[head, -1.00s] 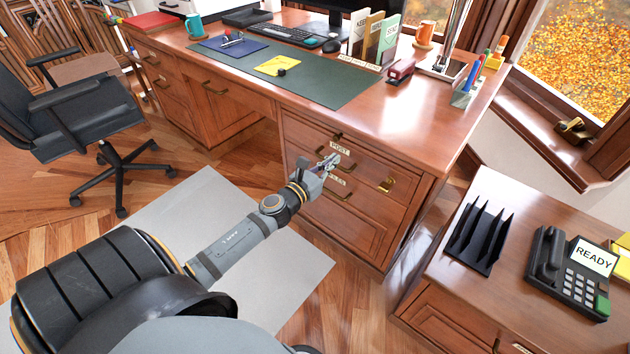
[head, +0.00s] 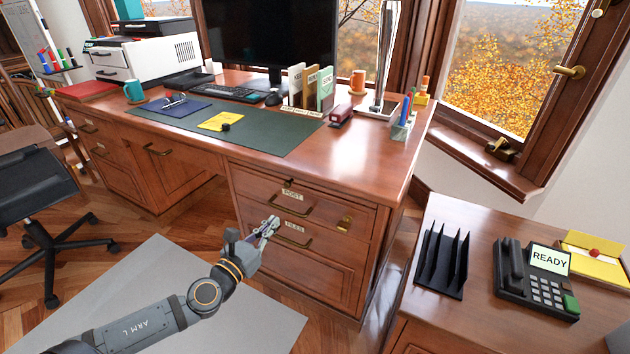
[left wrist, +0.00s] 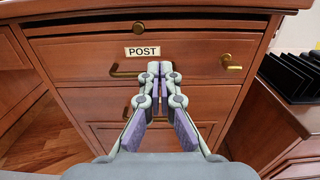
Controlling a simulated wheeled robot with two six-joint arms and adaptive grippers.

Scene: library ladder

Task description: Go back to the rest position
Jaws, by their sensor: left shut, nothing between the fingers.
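My left gripper (head: 268,228) is shut and empty in front of the desk's drawers in the head view. In the left wrist view its fingers (left wrist: 164,72) are together before the POST drawer (left wrist: 200,62). The POST drawer (head: 328,201) and the FILES drawer (head: 335,246) below it are closed in the head view. A small key-like brass fitting (head: 344,222) is at the right of the POST drawer. My right gripper is not in view.
A side cabinet at right bears a black rack (head: 440,262) and a phone (head: 538,275). An office chair (head: 35,185) stands at left. Floor shows around the grey mat (head: 245,305).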

